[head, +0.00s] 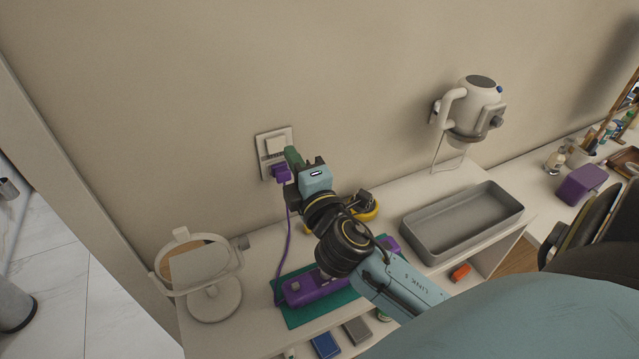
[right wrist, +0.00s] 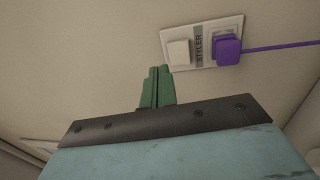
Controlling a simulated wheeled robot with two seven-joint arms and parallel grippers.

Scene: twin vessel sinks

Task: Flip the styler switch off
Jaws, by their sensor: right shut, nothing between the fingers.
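The white wall plate (head: 260,143) carries a pale rocker switch (head: 276,145) and a purple plug (head: 281,173) below it. The right wrist view also shows the rocker switch (right wrist: 179,53), a label reading STYLER beside it, and the plug (right wrist: 226,48). My right gripper (head: 292,155) has green fingers, shut and empty, close to the plate. In the right wrist view its fingertips (right wrist: 160,71) appear just below and left of the switch; I cannot tell whether they touch anything. A purple styler (head: 305,288) lies on a teal mat (head: 296,317), partly hidden by my arm. My left gripper is not in view.
A purple cord (head: 284,240) hangs from the plug. A round mirror (head: 213,300) stands at the left of the white counter. A grey tray (head: 432,243) sits right of my arm, below a wall-mounted hair dryer (head: 478,98). A yellow object (head: 366,211) is behind my arm.

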